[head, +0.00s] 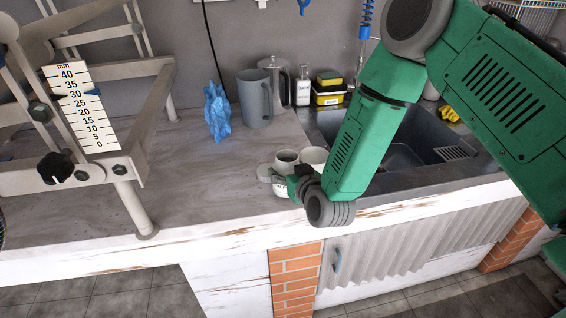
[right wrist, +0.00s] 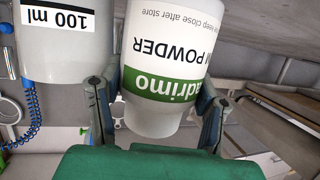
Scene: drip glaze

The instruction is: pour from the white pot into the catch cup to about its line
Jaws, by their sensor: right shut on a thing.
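The white pot (head: 286,161), with a dark greenish inside, stands about upright at the front of the counter, left of the sink. In the right wrist view the pot (right wrist: 160,60) shows a green band and upside-down print. My right gripper (head: 287,186) is shut on it, with a finger on either side in the right wrist view (right wrist: 160,110). I cannot tell whether its base touches the counter. The catch cup (head: 314,157), white, stands close beside it on the right, partly behind my arm. Its "100 ml" label shows in the right wrist view (right wrist: 62,40). My left gripper is out of view.
A metal frame with a millimetre scale (head: 82,108) stands at the left. The sink (head: 405,150) is at the right. The counter's middle (head: 205,175) is clear.

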